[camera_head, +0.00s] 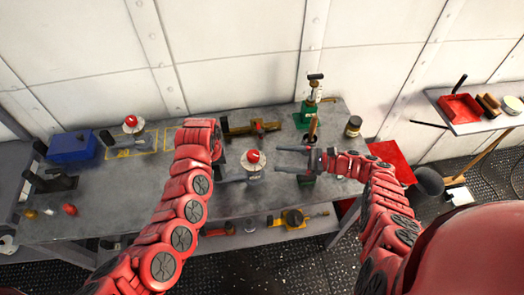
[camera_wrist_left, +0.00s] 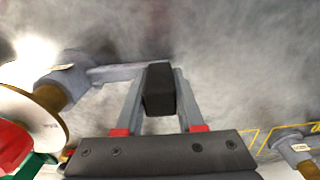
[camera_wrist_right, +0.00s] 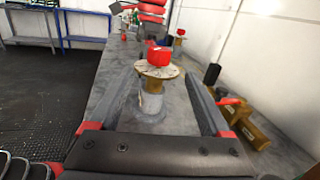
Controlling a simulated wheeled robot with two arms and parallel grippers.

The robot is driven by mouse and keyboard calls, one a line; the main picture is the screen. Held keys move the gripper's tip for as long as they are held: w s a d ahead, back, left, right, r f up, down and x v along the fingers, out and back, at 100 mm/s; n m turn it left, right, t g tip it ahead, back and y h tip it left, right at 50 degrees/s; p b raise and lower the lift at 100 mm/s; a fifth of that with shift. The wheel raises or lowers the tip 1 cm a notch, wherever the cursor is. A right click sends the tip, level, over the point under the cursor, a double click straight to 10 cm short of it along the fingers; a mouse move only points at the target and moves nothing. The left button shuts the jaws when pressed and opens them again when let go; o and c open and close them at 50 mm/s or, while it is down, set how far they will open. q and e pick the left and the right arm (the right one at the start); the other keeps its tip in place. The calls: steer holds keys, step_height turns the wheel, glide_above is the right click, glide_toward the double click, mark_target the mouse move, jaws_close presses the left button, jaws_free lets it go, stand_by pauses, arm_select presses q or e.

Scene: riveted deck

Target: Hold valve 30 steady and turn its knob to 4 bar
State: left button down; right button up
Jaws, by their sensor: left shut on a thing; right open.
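A grey valve with a red knob (camera_head: 253,157) on a pale round dial (camera_head: 252,168) stands on the grey bench (camera_head: 110,195). My left gripper (camera_wrist_left: 160,80) is shut on the black grip (camera_wrist_left: 160,92) at the end of this valve's side bar; its fingers are mostly hidden in the head view. The dial (camera_wrist_left: 38,118) shows at the left of the left wrist view. My right gripper (camera_head: 277,160) is open, its fingers pointing at the valve from the right. In the right wrist view, the knob (camera_wrist_right: 158,56) lies ahead between the fingers. Tag and dial marks are unreadable.
A second red-knobbed valve (camera_head: 131,121) stands on a yellow-marked area at the left, beside a blue box (camera_head: 72,146). A brass fitting (camera_head: 258,128) lies behind, green-based hand tools (camera_head: 307,113) and a dark jar (camera_head: 353,126) stand to the right. A red sheet (camera_head: 392,160) lies at the bench's right end.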

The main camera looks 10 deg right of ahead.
steer(key=s+a+r+n+g+y, duration=0.1)
steer(key=s+a+n, duration=0.2)
steer(key=a, duration=0.4)
steer(key=s+a+r+n, duration=0.15)
steer(key=a+n, duration=0.25)
steer(key=a, duration=0.4)
steer(key=s+a+f+m+t+h, duration=0.2)
steer(key=s+a+f+m+t, duration=0.1)
steer(key=s+f+m+t, duration=0.15)
steer(key=m+t+h, duration=0.9)
steer(key=m+h, duration=0.1)
steer(key=m, duration=0.5)
glide_toward(250, 151)
steer(key=shift+n, duration=0.25)
steer(key=x, duration=0.7)
steer(key=f+x, duration=0.1)
steer(key=x, duration=0.3)
steer(key=shift+w+d, duration=0.1)
steer(key=shift+w, duration=0.25)
jaws_close()
